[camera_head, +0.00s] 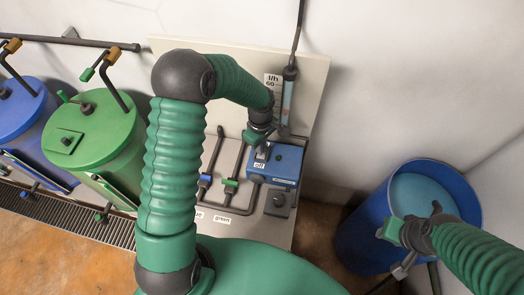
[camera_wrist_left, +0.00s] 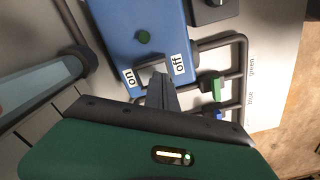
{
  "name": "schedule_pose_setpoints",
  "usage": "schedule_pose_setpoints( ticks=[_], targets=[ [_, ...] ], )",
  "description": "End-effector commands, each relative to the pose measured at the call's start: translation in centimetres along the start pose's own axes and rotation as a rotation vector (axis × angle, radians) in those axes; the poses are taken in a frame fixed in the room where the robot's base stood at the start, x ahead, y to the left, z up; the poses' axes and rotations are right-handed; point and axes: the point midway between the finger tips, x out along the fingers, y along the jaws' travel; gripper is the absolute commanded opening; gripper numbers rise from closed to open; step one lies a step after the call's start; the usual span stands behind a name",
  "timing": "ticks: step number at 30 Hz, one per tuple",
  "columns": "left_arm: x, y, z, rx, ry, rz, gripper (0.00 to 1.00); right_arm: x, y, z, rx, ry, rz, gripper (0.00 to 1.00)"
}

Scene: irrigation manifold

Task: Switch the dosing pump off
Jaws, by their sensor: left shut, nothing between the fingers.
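The dosing pump is a blue box (camera_head: 287,164) on the pale panel, with an "off" label (camera_head: 259,165) on its front left. The left wrist view shows the blue box (camera_wrist_left: 158,22) with an "on" label (camera_wrist_left: 129,78), an "off" label (camera_wrist_left: 180,64) and a green round button or lamp (camera_wrist_left: 143,37). A light grey switch part (camera_wrist_left: 152,70) shows between the labels; its tilt is unclear. My left gripper (camera_wrist_left: 160,92) is shut and empty, its tips at or close to this part. In the head view the left gripper (camera_head: 262,146) partly covers the switch. My right gripper (camera_head: 403,262) is far right; its jaws are unclear.
Pipes with a blue valve (camera_head: 205,180) and a green valve (camera_head: 230,186) run left of the pump. A flow gauge (camera_head: 287,95) rises behind it. A green tank (camera_head: 90,135) and a blue tank (camera_head: 20,105) stand left. A blue barrel (camera_head: 362,225) stands near my right arm.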

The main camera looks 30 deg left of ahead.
Motion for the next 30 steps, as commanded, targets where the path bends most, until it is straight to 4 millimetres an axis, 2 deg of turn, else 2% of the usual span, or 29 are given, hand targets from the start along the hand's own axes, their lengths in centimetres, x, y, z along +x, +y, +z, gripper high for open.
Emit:
schedule_pose_setpoints(
  ticks=[1, 15, 30],
  targets=[
    [-1.0, 0.0, 0.0, 0.001, 0.001, 0.0, 0.0, -0.8, 0.0, -0.2, 0.0, 0.0, 0.0, 0.35],
    [-5.4, 0.0, 0.0, 0.001, 0.001, 0.0, 0.0, -4.0, 0.0, -0.9, 0.0, 0.0, 0.0, 0.35],
    [-5.3, -0.1, 0.1, 0.013, 0.002, 0.002, 0.0, -3.6, 0.0, -0.9, 0.0, 0.0, 0.0, 0.35]
  ],
)
